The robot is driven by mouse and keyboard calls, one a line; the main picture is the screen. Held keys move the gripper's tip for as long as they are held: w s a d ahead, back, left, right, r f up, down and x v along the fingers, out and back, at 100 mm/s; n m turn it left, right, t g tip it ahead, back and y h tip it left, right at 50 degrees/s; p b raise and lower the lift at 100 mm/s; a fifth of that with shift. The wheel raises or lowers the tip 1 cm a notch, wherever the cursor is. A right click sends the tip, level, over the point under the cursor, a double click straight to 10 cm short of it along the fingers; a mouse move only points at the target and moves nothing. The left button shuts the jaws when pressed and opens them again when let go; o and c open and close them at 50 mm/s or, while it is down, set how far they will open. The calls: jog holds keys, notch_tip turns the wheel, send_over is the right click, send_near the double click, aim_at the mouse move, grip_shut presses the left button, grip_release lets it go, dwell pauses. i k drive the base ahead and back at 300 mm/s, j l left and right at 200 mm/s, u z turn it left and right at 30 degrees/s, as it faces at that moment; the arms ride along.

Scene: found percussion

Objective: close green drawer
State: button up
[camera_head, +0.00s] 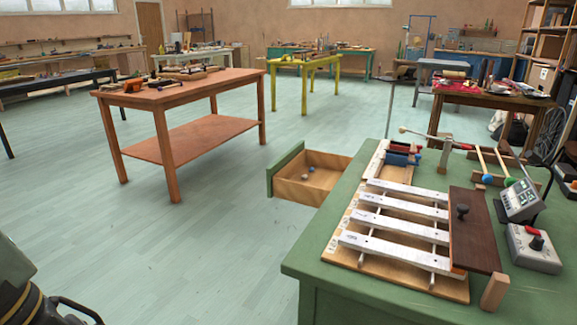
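The green drawer (285,170) is pulled open from the left side of the green workbench (345,191). It has a green front panel and a bare wooden box inside. Its front faces left, and the box sticks out over the floor. A few small balls (309,169) lie in it, one of them bluish. The drawer's right end is hidden by the bench top. I cannot make out my gripper in this view.
A xylophone of pale bars (395,215), a grey control box (533,250) and mallets crowd the green bench. A dark, yellow-banded shape (28,305) is cut off at the lower left. A reddish wooden table (180,97) stands left behind. Floor left of the drawer is clear.

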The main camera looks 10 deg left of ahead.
aim_at(284, 182)
jog(key=i+j+z, duration=0.25)
jog(key=j, duration=0.55)
jog(key=j+z, duration=0.25)
jog(key=j, duration=0.5)
jog(key=i+j+z, duration=0.1)
jog(key=j+z, duration=0.15)
jog(key=j, duration=0.6)
jog(key=i+j+z, duration=0.15)
jog(key=j, duration=0.45)
jog(key=j+z, duration=0.2)
jog(key=j, duration=0.4)
jog(key=i+j, duration=0.1)
jog(key=j, duration=0.2)
jog(key=i+j, duration=0.1)
jog(key=j, duration=0.2)
jog(key=i+j+z, duration=0.15)
jog(key=i+j, duration=0.15)
jog(key=i, duration=0.05)
